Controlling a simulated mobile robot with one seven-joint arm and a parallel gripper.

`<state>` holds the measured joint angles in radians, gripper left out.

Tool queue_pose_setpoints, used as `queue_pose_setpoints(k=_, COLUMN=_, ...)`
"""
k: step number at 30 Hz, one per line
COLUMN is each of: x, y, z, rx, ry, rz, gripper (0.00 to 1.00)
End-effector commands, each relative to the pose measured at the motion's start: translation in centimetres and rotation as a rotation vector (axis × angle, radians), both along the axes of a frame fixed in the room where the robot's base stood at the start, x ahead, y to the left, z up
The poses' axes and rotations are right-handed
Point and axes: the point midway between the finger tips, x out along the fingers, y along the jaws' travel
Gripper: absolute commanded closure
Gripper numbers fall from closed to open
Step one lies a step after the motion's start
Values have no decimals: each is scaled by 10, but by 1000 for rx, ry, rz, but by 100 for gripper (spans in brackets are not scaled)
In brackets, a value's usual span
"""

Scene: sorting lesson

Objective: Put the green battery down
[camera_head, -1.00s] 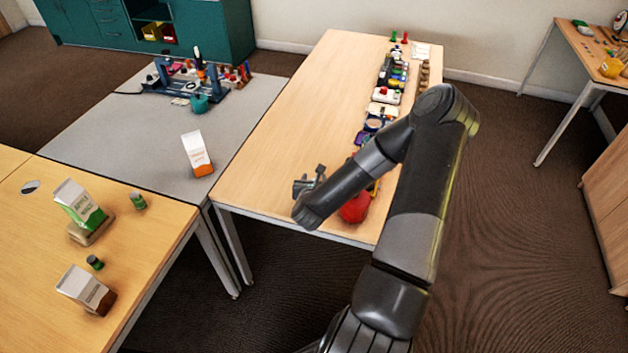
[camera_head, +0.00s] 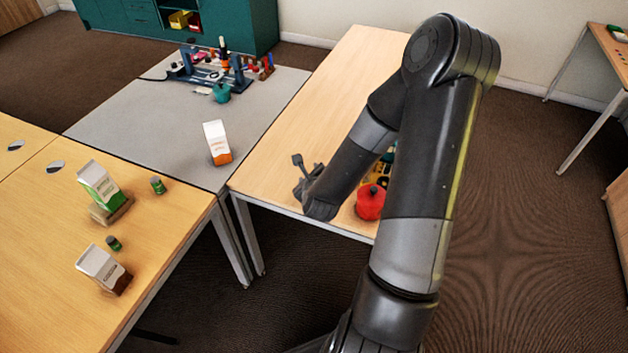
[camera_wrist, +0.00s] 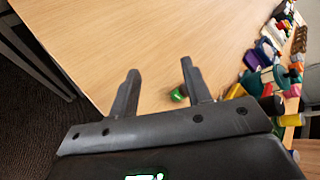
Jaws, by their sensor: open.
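My gripper (camera_wrist: 161,68) is open, its two fingers spread above the wooden tabletop (camera_wrist: 150,40) in the wrist view. A small green cylinder, apparently the green battery (camera_wrist: 178,95), lies on the tabletop beside the right finger, on the inner side. The fingers are not closed on it, and I cannot tell whether one touches it. In the head view my gripper (camera_head: 307,178) is over the near left part of the wooden table (camera_head: 275,150); the battery is not discernible there.
A red round object (camera_head: 370,204) stands right of my gripper. A row of mixed items, including a purple one (camera_wrist: 266,50), lines the table's right side. The left table holds cartons and two small green cylinders (camera_head: 157,184) (camera_head: 113,243). The tabletop's middle is clear.

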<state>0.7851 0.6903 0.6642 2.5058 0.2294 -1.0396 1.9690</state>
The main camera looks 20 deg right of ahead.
Motion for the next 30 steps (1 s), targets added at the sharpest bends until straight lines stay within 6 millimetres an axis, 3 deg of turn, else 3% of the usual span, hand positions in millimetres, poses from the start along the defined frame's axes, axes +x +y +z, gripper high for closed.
queue_pose_setpoints(k=7, x=0, y=27, z=43, rx=-372, ry=170, rz=362, gripper=56)
queue_pose_setpoints(k=14, x=-16, y=48, z=89, rx=-700, ry=309, rz=672, gripper=56)
queue_pose_setpoints(k=23, x=-60, y=71, z=158, rx=-1085, ry=448, rz=1051, gripper=56)
queue_pose_setpoints(k=30, x=-114, y=87, z=213, rx=-1352, ry=517, rz=1347, gripper=56)
